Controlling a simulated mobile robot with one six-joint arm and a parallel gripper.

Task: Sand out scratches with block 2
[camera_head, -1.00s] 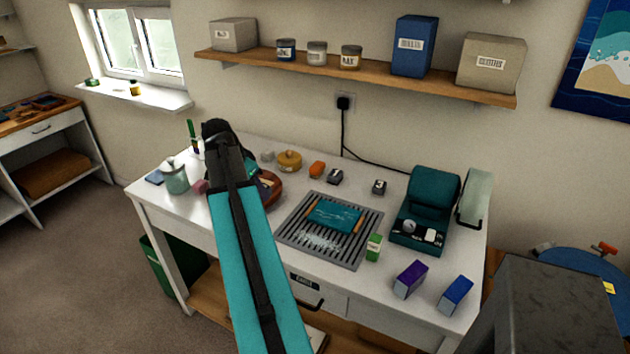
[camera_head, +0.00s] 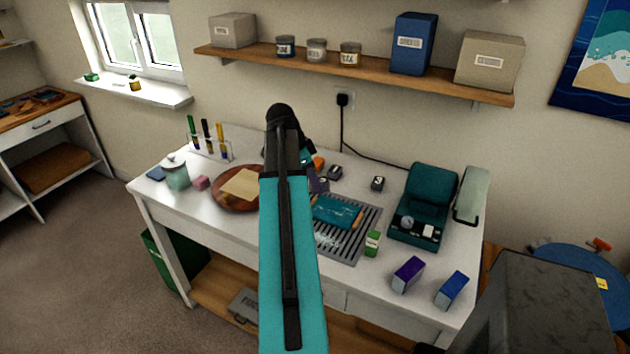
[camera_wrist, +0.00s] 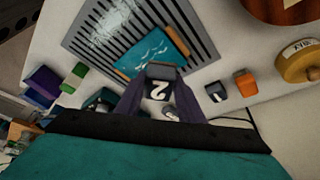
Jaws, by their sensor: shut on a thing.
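My gripper (camera_wrist: 160,86) is shut on block 2 (camera_wrist: 158,90), a dark block with a white "2" that reads upside down in the wrist view. In the head view, my arm hides most of the gripper and block. The teal panel (camera_head: 336,212) with pale scratch marks lies on a slatted grey grate (camera_head: 372,217), with orange-brown strips along its sides. It also shows in the wrist view (camera_wrist: 146,54), just beyond the held block. I cannot tell whether the block touches it.
Two other dark blocks (camera_head: 335,172) (camera_head: 377,183) and an orange item (camera_head: 318,163) sit behind the grate. A green box (camera_head: 372,242), purple box (camera_head: 408,274) and blue box (camera_head: 452,290) stand to the right. A round wooden board (camera_head: 226,202) lies left.

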